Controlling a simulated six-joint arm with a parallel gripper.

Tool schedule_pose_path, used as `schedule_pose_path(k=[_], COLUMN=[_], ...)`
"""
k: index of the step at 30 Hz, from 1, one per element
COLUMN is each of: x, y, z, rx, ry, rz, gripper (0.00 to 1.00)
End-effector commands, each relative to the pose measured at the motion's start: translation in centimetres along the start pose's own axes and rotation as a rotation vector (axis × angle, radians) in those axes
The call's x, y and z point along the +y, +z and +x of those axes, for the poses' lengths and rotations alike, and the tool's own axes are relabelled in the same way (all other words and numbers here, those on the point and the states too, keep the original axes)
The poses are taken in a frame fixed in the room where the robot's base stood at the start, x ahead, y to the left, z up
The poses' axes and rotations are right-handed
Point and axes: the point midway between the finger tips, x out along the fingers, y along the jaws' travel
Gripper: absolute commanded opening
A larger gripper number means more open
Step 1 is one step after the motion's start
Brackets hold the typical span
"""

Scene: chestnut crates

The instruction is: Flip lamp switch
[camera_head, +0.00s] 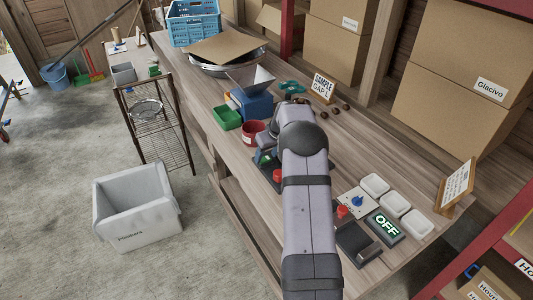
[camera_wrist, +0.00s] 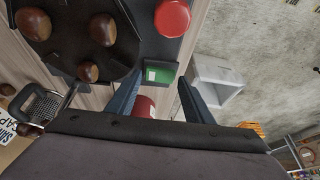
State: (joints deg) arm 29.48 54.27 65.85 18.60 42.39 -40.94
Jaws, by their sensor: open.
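A white plate with a blue knob (camera_head: 357,201), which may be the lamp switch, lies on the bench to the right of my arm in the head view. A lit display (camera_head: 387,228) reading OFF is just in front of it. I cannot tell for sure which control is the lamp switch. My gripper (camera_wrist: 158,78) is open, with nothing between its two dark blue fingers. In the head view my arm mostly hides it; it is farther back on the bench than the knob and apart from it.
A red button (camera_wrist: 172,17) and a dark round plate with chestnuts (camera_wrist: 66,62) are near my gripper. A green tray (camera_head: 226,117) and red cup (camera_head: 253,131) stand farther back. A dark box (camera_head: 357,241), white dishes (camera_head: 396,204) and a sign (camera_head: 455,187) surround the display.

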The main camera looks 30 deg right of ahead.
Motion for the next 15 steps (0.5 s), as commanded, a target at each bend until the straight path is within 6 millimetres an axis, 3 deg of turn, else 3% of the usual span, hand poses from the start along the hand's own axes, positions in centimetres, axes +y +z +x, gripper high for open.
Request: schedule_pose_path(k=[14, 15], x=[-0.01, -0.01], y=[0.01, 0.01], z=[1.12, 1.12], rx=[0.0, 0.0], ry=[0.0, 0.0], rz=[-0.001, -0.001], gripper=[0.47, 0.4])
